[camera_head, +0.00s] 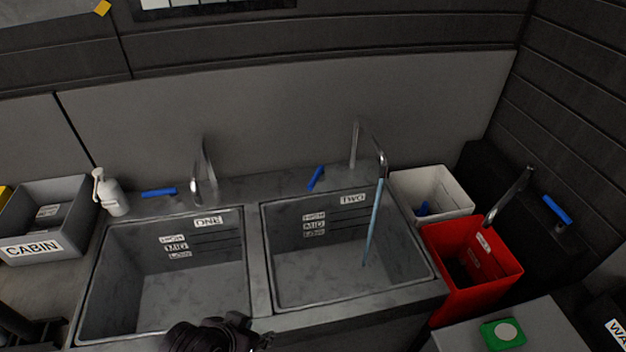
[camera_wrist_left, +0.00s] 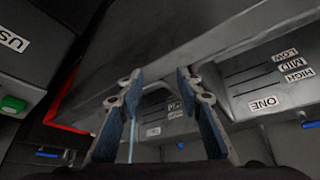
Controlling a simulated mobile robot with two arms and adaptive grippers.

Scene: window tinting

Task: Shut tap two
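Tap two (camera_head: 382,160) is a bent metal spout at the back of the right-hand sink, the one labelled TWO. A blue stream of water (camera_head: 374,222) runs from it into the basin (camera_head: 320,262). A blue lever (camera_head: 316,178) stands tilted on the ledge left of this spout. My left gripper (camera_head: 262,341) is at the bottom edge, in front of the sinks and well apart from the lever. In the left wrist view its two fingers (camera_wrist_left: 160,78) are spread with nothing between them. The stream also shows there (camera_wrist_left: 131,140). My right gripper is not in view.
Sink ONE (camera_head: 100,282) is to the left, with a dry spout (camera_head: 196,188) and sideways blue lever (camera_head: 158,192). A white bottle (camera_head: 111,194) and the CABIN box (camera_head: 72,232) stand further left. A white bin (camera_head: 456,192) and red bin (camera_head: 470,289) stand right of sink TWO.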

